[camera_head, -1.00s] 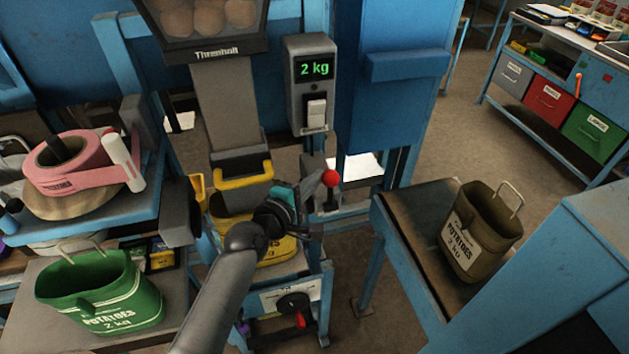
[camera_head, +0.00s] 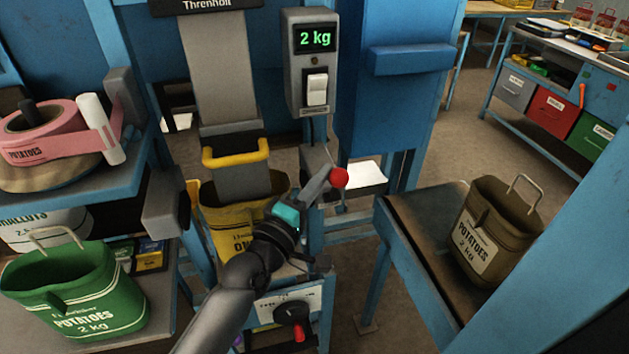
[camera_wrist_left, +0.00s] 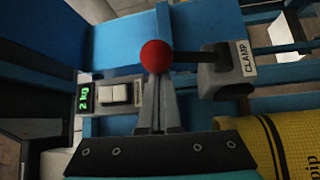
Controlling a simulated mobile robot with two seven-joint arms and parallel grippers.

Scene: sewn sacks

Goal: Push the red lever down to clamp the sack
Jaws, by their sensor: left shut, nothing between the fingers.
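The red lever knob (camera_head: 339,177) sits at the right of the filling spout in the head view. In the left wrist view the red knob (camera_wrist_left: 156,56) appears just beyond my fingertips, and its dark rod runs right to a grey block with a CLAMP label (camera_wrist_left: 243,59). My left gripper (camera_head: 322,183) is shut and empty, its tips close to the knob; I cannot tell whether they touch. The yellow sack (camera_head: 228,228) hangs around the spout's lower end, partly hidden behind my arm. My right gripper is not in view.
A scale box (camera_head: 309,62) reading 2 kg stands above the lever. A brown potato sack (camera_head: 497,232) is on the right table, a green sack (camera_head: 75,290) on the left shelf. A pink tape roll (camera_head: 45,135) lies upper left. A red-handled knob (camera_head: 298,331) is low in front.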

